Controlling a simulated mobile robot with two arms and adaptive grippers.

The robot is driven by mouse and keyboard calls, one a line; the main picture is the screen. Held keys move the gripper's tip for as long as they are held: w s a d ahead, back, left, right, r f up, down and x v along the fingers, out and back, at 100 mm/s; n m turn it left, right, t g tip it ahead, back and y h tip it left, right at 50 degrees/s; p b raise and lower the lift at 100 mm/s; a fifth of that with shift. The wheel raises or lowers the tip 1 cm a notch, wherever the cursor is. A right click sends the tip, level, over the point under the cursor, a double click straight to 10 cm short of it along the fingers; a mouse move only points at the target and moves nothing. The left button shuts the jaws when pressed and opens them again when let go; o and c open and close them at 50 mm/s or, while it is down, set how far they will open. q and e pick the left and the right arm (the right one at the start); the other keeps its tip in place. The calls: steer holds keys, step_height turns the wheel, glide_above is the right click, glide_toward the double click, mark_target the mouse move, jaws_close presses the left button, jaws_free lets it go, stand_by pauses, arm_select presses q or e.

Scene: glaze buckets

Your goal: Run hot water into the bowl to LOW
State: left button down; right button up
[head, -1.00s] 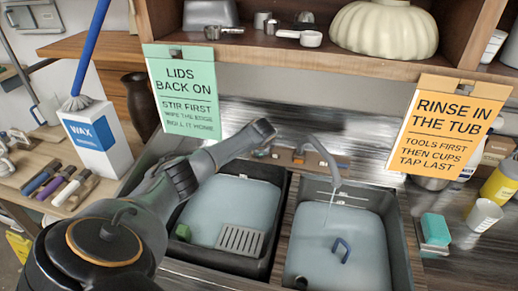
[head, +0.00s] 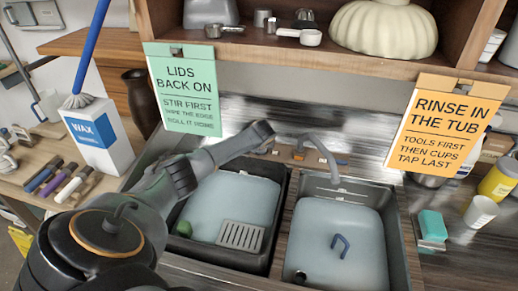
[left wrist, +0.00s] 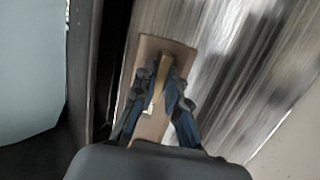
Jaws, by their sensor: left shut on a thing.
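The right sink bowl (head: 400,235) holds pale blue, flat-looking water or lining, with a blue loop-shaped thing (head: 340,246) and a dark round spot near its front left. The grey curved spout (head: 325,152) arches over its back edge, and I see no stream from it. Small orange (head: 298,155) and blue (head: 341,162) parts show on the tap base. My left gripper (left wrist: 163,95) is shut on a tan lever (left wrist: 163,70) on a brown plate (left wrist: 178,48) behind the sinks. In the head view my arm largely hides that grip. My right gripper is out of view.
A dark left tub (head: 281,205) holds a slotted grey piece (head: 240,236) and a green thing. A green sign (head: 186,90) and an orange sign (head: 447,125) hang from the shelf. A teal sponge (head: 432,226) and cup (head: 480,212) stand at right.

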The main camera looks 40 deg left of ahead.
arm_select(q)
steer(key=c, duration=1.4)
jaws_free()
steer(key=v, duration=1.2)
steer(key=shift+f, duration=0.1)
